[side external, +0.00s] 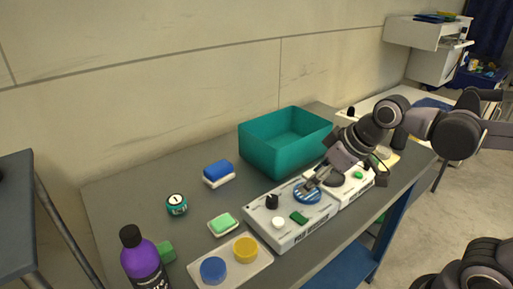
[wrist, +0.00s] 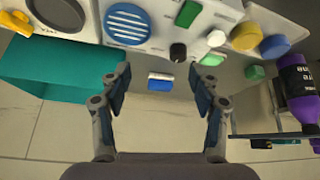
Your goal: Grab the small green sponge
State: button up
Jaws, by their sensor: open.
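The white device (side external: 285,228) has knobs. A tray with yellow and blue discs (side external: 262,262), a purple bottle (side external: 143,264) and a green block (side external: 166,251) are nearby.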

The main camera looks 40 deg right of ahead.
jog(key=w+a+r+n+g+y, duration=0.1)
jog(key=w+a+r+n, duration=0.1)
jog(key=w+a+n, duration=0.35)
jog(key=n+g+y, duration=0.2)
jog(key=n+g, duration=0.3)
jog(key=n, duration=0.4)
send_near(162, 248)
jog(key=x, duration=0.4)
jog(key=shift+w, duration=0.4)
jog(key=shift+s+x, duration=0.2)
jog(key=shift+x, duration=1.3)
jog(key=shift+s+x, duration=0.2)
jog(key=shift+x, duration=1.35)
jog(key=c, duration=0.9)
